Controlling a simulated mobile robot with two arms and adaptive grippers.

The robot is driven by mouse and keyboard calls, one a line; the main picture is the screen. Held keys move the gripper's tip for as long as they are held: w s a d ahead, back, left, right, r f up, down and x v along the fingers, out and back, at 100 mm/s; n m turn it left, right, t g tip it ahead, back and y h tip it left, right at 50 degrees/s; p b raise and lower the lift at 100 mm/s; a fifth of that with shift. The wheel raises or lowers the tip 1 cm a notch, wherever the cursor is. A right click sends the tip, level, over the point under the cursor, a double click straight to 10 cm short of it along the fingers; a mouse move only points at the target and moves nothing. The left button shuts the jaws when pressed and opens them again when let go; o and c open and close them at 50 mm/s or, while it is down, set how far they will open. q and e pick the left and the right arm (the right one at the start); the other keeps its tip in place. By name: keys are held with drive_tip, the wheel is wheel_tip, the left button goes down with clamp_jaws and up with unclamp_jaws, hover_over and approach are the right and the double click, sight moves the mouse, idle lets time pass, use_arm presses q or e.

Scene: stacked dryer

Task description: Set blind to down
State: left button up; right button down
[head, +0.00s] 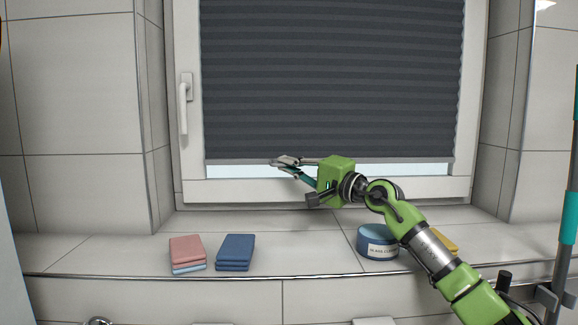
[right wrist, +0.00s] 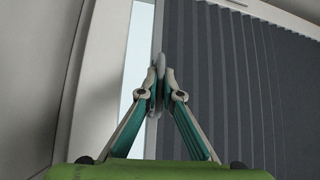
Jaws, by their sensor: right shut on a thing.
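The dark grey pleated blind (head: 330,80) covers most of the window, and its light bottom rail (head: 235,161) hangs a little above the lower window frame. A narrow strip of bright glass shows below the rail. My right gripper (head: 282,162) is at the rail, left of its middle, with its fingers shut on it. In the right wrist view the fingertips (right wrist: 161,75) meet at the rail along the edge of the blind (right wrist: 235,85). The part of the rail between the fingers is hidden. My left gripper is not in view.
The window handle (head: 184,100) is on the left of the frame. On the tiled ledge (head: 310,250) below are pink cloths (head: 187,250), blue cloths (head: 235,250), a blue tin (head: 376,242) and a yellow item (head: 444,242), partly behind my right arm. A teal pole (head: 568,218) stands at right.

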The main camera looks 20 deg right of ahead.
drive_tip(key=c, duration=2.2)
unclamp_jaws()
drive_tip(key=v, duration=1.2)
drive_tip(key=shift+a, duration=0.1)
